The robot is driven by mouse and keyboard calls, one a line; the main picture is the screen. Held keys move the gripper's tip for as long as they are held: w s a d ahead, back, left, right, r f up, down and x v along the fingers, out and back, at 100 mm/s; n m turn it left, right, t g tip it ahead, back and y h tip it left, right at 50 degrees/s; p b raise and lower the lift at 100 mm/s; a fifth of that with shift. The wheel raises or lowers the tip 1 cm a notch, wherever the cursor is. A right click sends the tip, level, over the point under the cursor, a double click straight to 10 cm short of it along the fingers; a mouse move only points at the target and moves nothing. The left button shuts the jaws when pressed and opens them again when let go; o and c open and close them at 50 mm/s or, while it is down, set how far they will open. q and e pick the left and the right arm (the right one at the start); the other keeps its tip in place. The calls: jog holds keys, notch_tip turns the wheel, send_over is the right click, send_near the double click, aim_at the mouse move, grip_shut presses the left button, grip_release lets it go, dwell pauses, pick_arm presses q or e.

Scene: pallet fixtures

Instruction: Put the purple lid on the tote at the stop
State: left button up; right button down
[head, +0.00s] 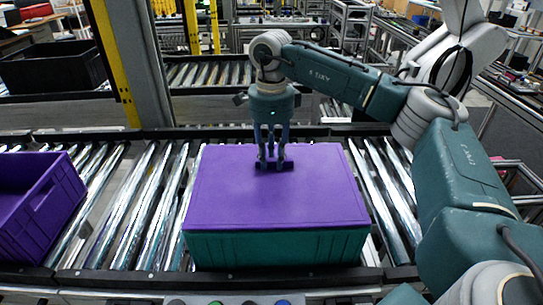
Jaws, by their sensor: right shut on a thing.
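The purple lid (230,205) lies flat over the top of a teal tote (280,248) on the roller conveyor, near the middle of the head view. Its edges line up closely with the tote's rim; I cannot tell whether it is fully seated. My right gripper (271,164) points straight down at the lid's upper middle. It is shut on the lid's handle, which is mostly hidden by the fingers. My left gripper is not in view.
A purple open tote (38,205) stands on the rollers at the left. Bare rollers (140,215) lie between it and the teal tote. A yellow-edged post (118,65) rises behind the conveyor. A black crate (52,70) sits at the back left.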

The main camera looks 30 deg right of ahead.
jog(key=shift+f, duration=0.2)
dwell(0.4)
jog(key=c, duration=1.4)
grip_release()
notch_tip(320, 180, up, 12)
jog(key=shift+r, duration=0.1)
